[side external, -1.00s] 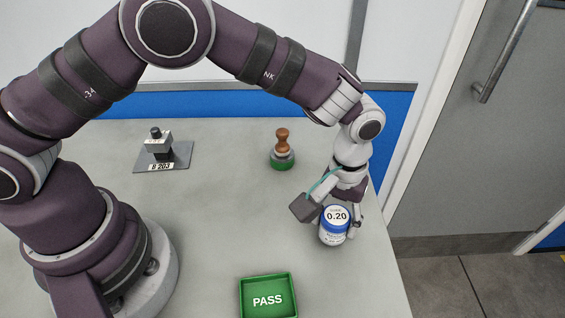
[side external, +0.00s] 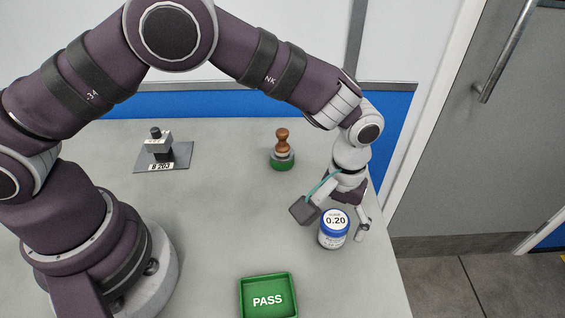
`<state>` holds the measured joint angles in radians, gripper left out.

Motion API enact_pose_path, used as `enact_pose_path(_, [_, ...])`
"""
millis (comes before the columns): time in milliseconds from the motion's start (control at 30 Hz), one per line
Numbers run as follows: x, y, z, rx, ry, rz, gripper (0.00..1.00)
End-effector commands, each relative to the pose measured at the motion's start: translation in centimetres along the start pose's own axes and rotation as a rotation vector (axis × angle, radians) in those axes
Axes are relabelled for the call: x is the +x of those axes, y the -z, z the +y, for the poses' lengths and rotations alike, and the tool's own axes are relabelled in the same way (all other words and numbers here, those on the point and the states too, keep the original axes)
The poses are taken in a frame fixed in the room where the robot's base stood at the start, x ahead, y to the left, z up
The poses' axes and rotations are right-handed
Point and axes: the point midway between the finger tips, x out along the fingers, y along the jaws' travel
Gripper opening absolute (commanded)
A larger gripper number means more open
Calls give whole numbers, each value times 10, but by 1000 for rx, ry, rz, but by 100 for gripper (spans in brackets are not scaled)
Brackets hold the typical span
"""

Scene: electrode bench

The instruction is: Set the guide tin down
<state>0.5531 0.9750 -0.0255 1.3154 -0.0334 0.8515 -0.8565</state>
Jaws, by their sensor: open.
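The guide tin (side external: 334,230) is a small white and blue tin with a blue-rimmed lid marked 0.20. It stands upright on the bench near the right edge. My gripper (side external: 340,222) is open around the tin, one finger to its left and the other to its right. A gap shows between the tin and the right finger. The left finger is partly hidden behind a dark block on my wrist, so I cannot tell whether it touches the tin.
A green tray (side external: 268,299) marked PASS lies at the front. A wooden-handled stamp (side external: 282,150) stands on a green base farther back. A dark device on a grey plate (side external: 163,157), labelled B 203, is at the back left. The bench middle is clear. The bench's right edge is close to the tin.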

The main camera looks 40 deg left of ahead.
Motion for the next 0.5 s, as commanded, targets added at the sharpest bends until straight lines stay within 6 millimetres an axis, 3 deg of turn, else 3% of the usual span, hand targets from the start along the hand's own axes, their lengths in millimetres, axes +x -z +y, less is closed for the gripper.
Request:
enact_pose_path(300, [-76, 1, 1, 0, -5, 5, 73])
enact_pose_path(500, [-111, 0, 0, 0, -3, 2, 73])
